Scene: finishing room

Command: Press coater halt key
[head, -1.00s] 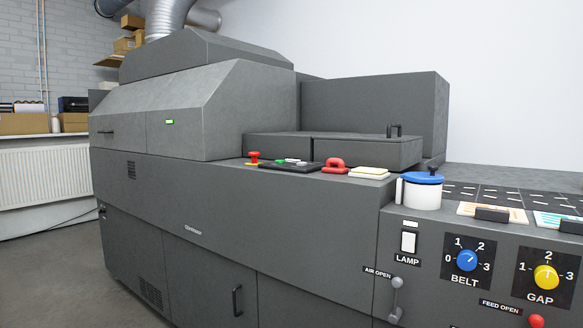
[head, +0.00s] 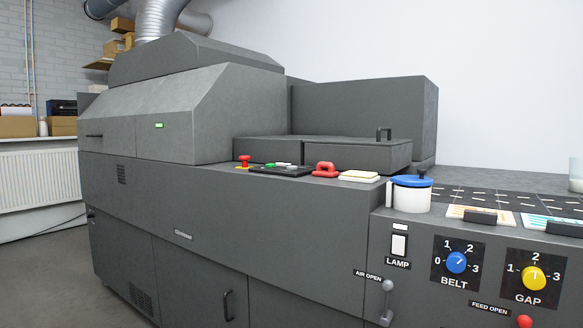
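The grey coater (head: 190,200) fills the left and middle of the head view. A red mushroom button (head: 244,161) on a yellow base stands just left of the panel. I cannot tell from labels which one is the halt key. My gripper is not in view.
Right of the panel are a red handle-shaped thing (head: 325,170), a pale stack (head: 358,177) and a blue-lidded white pot (head: 411,196). The front right has a lamp switch (head: 399,245), a blue belt knob (head: 456,262), a yellow gap knob (head: 534,278) and an air lever (head: 387,300).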

